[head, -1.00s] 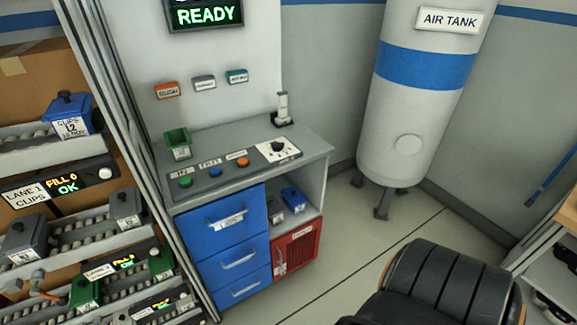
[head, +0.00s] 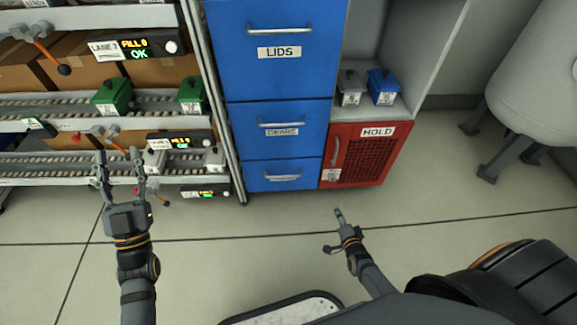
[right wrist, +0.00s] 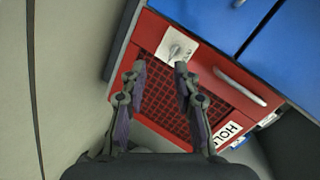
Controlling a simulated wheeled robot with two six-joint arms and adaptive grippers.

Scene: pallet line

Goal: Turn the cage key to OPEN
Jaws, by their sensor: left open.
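The red cage (head: 365,180) with a mesh front and a HOLD label sits low at the right of the blue drawers. A small pale key plate (head: 331,175) is at its lower left. In the right wrist view the plate (right wrist: 168,42) carries a grey key (right wrist: 178,51); its exact setting is too small to read. My right gripper (head: 340,215) is in front of the cage, low over the floor. In the right wrist view its two fingers (right wrist: 160,70) are apart and empty, near the key, with the mesh behind. My left gripper (head: 117,162) is open and empty before the lane shelves.
The cage handle (head: 336,150) is on its left side. Blue drawers (head: 277,142) stand beside it, and a grey and a blue box (head: 382,87) sit on the shelf above. Lane shelves are at left. The floor (head: 450,195) before the tank is clear.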

